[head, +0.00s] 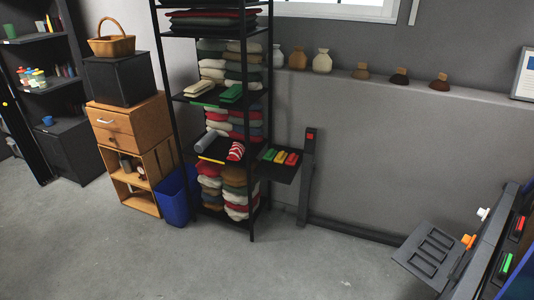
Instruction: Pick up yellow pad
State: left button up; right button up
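Neither of my grippers shows in the head view. A small dark tray (278,172) beside the black shelf rack carries small pads in a row. A green pad (268,154) is at its left, a yellow-orange pad (280,157) in the middle and a red pad (291,159) at its right. They are small in view, so their exact shape and shade are hard to tell. On the rack, a thin yellow strip (210,160) also shows at the front edge of a shelf.
A black rack (252,190) holds folded cloths. A blue bin (174,203) and wooden drawers (130,120) stand left of it. A dark post (306,180) stands right of the tray. A dark slotted panel (428,255) is at lower right. The grey floor (240,265) in front is clear.

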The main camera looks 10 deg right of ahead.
aim_at(281, 156)
jog(key=i+j+z, duration=0.1)
jog(key=i, duration=0.4)
jog(key=i+j, duration=0.35)
jog(key=i, duration=0.15)
jog(key=i+j+z, duration=0.15)
jog(key=i, duration=0.3)
